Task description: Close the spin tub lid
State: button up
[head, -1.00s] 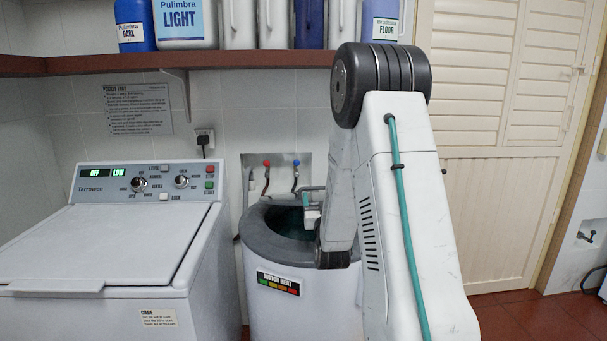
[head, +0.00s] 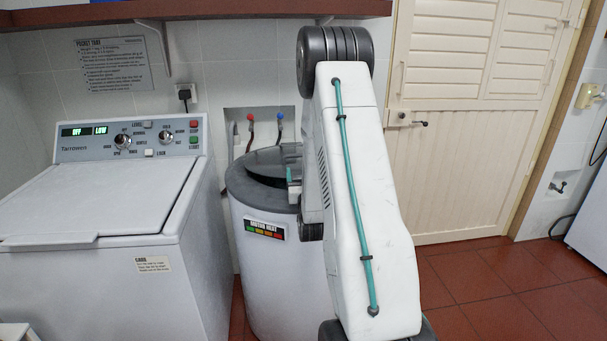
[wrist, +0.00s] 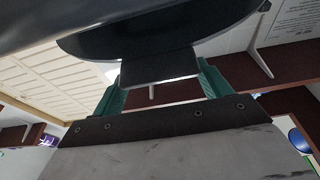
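The spin tub (head: 262,255) is a white round drum with a dark grey rim, right of the washing machine. Its dark lid (head: 272,160) is tilted low over the opening, with a dark gap still showing under it at the front. In the wrist view the lid (wrist: 165,30) is a dark disc with a flat tab (wrist: 158,70) on its edge. My gripper (wrist: 160,75) has its teal fingers on either side of this tab, apparently touching its edges. In the head view my gripper (head: 293,174) is at the lid's right side, partly hidden by my arm.
The white washing machine (head: 110,215) stands close on the left. A shelf (head: 200,14) runs along the wall above the tub. Open tiled floor (head: 490,290) lies to the right, before a louvred door (head: 460,170).

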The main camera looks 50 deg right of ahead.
jog(key=shift+o, duration=1.2)
jog(key=shift+d, duration=0.1)
jog(key=v, duration=0.8)
jog(key=shift+w, duration=0.1)
